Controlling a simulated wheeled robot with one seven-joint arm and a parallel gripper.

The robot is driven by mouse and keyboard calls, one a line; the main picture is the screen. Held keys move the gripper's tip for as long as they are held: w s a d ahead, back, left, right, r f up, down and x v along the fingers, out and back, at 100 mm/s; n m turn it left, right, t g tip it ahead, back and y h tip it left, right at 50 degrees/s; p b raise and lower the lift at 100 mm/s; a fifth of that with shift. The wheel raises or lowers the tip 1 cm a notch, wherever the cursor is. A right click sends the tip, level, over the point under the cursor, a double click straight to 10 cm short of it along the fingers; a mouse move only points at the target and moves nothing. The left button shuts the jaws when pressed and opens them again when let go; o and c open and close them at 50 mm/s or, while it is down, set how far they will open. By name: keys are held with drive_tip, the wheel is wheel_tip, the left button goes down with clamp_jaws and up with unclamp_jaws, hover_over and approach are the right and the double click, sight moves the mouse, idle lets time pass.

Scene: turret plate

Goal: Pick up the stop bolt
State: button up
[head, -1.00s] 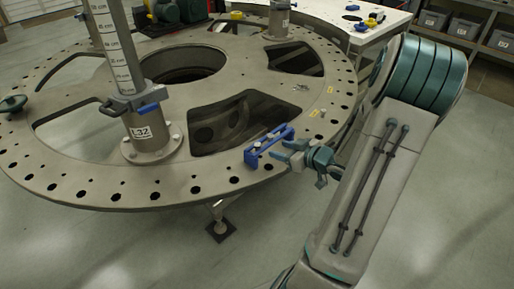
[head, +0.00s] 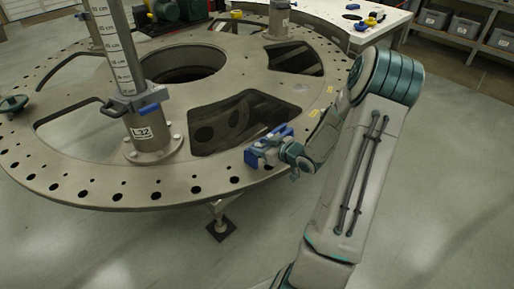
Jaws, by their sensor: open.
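A blue bracket (head: 279,132) sits on the outer rim of the large grey turret plate (head: 105,193), right of centre. I cannot make out the stop bolt for certain; the area at the bracket is small and partly covered by my gripper. My gripper (head: 262,155) is open, at the near side of the bracket and overlapping it in the picture. I cannot tell whether its jaws touch the bracket or stand around anything.
A grey post (head: 146,134) with a scale, a blue lever and the label L32 stands on the plate at left. A large cut-out (head: 235,122) lies beside the bracket. A white table (head: 362,35) and shelves with bins (head: 466,27) stand behind.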

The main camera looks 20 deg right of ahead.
drive_tip(key=shift+c, duration=0.4)
clamp_jaws()
drive_tip(key=shift+r, duration=0.2)
